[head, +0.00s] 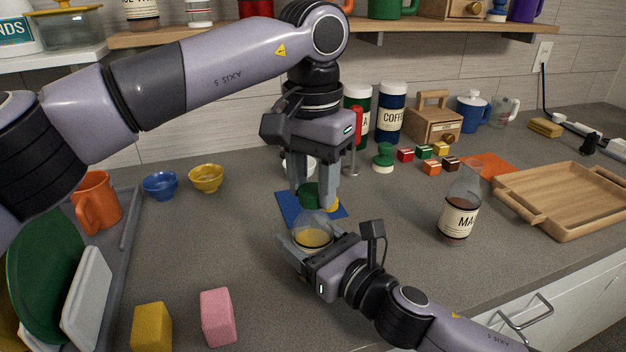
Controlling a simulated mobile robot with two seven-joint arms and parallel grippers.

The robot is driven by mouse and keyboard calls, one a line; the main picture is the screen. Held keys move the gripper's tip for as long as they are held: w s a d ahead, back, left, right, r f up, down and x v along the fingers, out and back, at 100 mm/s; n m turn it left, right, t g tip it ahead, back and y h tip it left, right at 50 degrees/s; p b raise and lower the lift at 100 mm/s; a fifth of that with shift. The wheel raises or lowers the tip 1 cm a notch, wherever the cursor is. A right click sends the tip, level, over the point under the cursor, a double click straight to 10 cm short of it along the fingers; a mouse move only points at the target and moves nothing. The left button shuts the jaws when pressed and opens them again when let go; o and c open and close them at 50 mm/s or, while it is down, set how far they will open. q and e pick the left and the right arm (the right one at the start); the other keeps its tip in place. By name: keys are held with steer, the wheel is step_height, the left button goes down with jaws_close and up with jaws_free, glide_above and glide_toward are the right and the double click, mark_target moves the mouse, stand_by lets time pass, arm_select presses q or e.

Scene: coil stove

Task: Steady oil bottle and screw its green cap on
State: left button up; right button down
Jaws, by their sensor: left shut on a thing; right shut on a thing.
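The oil bottle (312,236) is clear with yellow oil in it and stands upright at the front edge of a blue mat (290,208). My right gripper (303,246) is shut around its lower body from the front right. The green cap (310,194) is at the top of the bottle. My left gripper (314,196) points straight down from above and is shut on the green cap. The cap looks in line with the bottle neck; the fingers partly hide it, so I cannot tell how far it is seated.
A labelled bottle (459,212) with dark contents and a wooden tray (565,198) stand to the right. Small coloured blocks (432,160) and a green stamp-like object (383,158) lie behind. Yellow (152,326) and pink (217,316) sponges lie front left.

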arm_select(q)
steer(key=m, duration=0.2)
steer(key=shift+m, duration=0.3)
steer(key=o, duration=1)
steer(key=shift+r, duration=2.3)
